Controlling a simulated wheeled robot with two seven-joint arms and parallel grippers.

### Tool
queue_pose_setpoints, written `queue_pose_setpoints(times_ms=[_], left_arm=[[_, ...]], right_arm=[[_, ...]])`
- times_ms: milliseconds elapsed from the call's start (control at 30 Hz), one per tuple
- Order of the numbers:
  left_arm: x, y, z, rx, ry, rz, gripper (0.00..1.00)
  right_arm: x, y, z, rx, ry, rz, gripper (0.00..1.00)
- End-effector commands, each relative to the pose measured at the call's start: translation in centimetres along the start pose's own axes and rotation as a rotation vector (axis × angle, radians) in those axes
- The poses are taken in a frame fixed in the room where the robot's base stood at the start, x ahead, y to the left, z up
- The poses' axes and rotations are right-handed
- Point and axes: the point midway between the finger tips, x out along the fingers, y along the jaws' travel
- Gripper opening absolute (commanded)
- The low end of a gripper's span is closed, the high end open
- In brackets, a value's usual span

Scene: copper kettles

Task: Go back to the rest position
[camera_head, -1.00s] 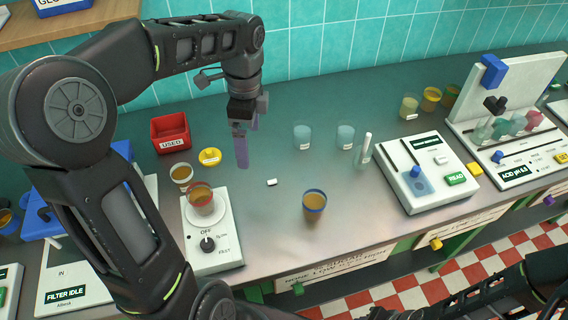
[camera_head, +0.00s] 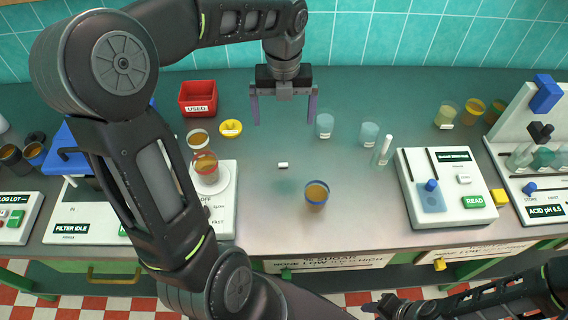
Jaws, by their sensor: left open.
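My left gripper (camera_head: 284,108) hangs above the back of the grey bench, its two purple fingers spread wide with nothing between them. Its arm comes in from the left and crosses the left part of the bench. My right arm (camera_head: 480,303) shows at the lower right, in front of the bench; I cannot make out its gripper's jaws. A cup with a blue rim and amber liquid (camera_head: 316,195) stands on the bench, nearer the front than my left gripper. A cup with a red rim (camera_head: 206,167) stands on the white stirrer plate (camera_head: 224,214), partly beside my arm.
A red bin marked USED (camera_head: 198,97), a yellow dish (camera_head: 231,128) and a small white piece (camera_head: 283,165) lie near my left gripper. Pale blue beakers (camera_head: 325,125) stand to its right. A white reader (camera_head: 437,190) stands further right.

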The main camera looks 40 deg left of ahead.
Motion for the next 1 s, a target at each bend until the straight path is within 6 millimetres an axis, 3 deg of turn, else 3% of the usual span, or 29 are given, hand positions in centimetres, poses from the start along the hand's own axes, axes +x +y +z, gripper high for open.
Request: queue_pose_setpoints(times_ms=[267,700,1000], left_arm=[[1.5,0.0,0.0,-0.002,0.001,0.001,1.0],[8.8,0.1,0.0,-0.003,0.0,0.001,1.0],[10.1,0.0,0.0,-0.003,0.0,0.001,1.0]], right_arm=[[1.2,0.3,-0.1,-0.002,0.004,-0.003,0.36],[6.8,1.7,-0.8,-0.015,0.023,-0.022,0.36],[7.7,1.9,-1.0,-0.019,0.027,-0.028,0.36]])
